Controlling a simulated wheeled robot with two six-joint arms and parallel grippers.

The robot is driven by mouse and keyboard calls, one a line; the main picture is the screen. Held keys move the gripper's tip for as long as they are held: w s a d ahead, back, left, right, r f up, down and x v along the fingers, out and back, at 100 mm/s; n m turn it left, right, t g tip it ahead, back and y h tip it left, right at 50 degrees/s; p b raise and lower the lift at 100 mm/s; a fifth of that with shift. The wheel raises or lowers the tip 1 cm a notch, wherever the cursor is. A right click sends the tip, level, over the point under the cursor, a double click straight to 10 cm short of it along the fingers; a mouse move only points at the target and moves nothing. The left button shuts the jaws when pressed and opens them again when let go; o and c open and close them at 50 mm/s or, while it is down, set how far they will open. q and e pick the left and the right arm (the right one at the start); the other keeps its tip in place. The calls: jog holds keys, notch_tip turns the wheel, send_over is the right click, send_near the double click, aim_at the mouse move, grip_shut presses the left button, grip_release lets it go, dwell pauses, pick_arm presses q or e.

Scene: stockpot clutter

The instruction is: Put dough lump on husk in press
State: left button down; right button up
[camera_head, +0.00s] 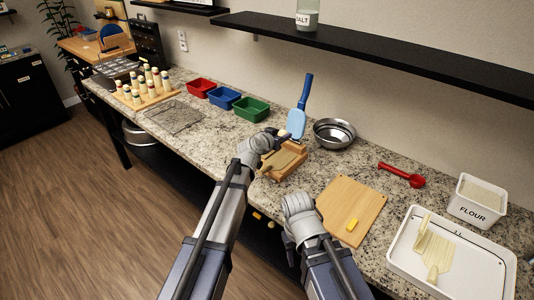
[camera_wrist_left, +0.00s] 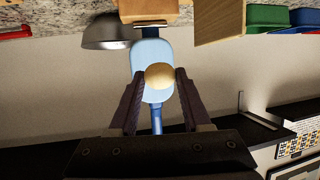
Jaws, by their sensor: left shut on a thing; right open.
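My left gripper (camera_head: 284,136) is shut on a round tan dough lump (camera_wrist_left: 160,75), which shows between its fingers in the left wrist view. It is at the wooden press (camera_head: 291,171), near the press's raised blue paddle (camera_head: 297,124). The paddle also shows behind the lump in the left wrist view (camera_wrist_left: 151,52). A tan-green sheet, seemingly the husk (camera_head: 278,160), lies on the press, partly hidden by my left arm. I cannot tell the lump's exact height above it. My right gripper (camera_head: 289,251) is open, low at the counter's front edge.
A steel bowl (camera_head: 334,133) stands right of the press. A wooden board (camera_head: 345,200) holds a small yellow block (camera_head: 352,225). A white tray (camera_head: 400,262) with pale husks, a flour tub (camera_head: 480,202) and a red scoop (camera_head: 402,175) lie further right. Colored bins (camera_head: 251,110) stand left.

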pick_arm(q)
jog(key=b, duration=0.6)
send_over(280, 161)
jog(key=shift+f, duration=3.1)
jog(key=shift+s+f, duration=0.1)
notch_tip(280, 161, down, 4)
jog(key=b, duration=0.4)
jog(key=shift+r, duration=0.25)
jog(key=shift+f, duration=0.15)
jog(key=shift+c, duration=1.8)
grip_release()
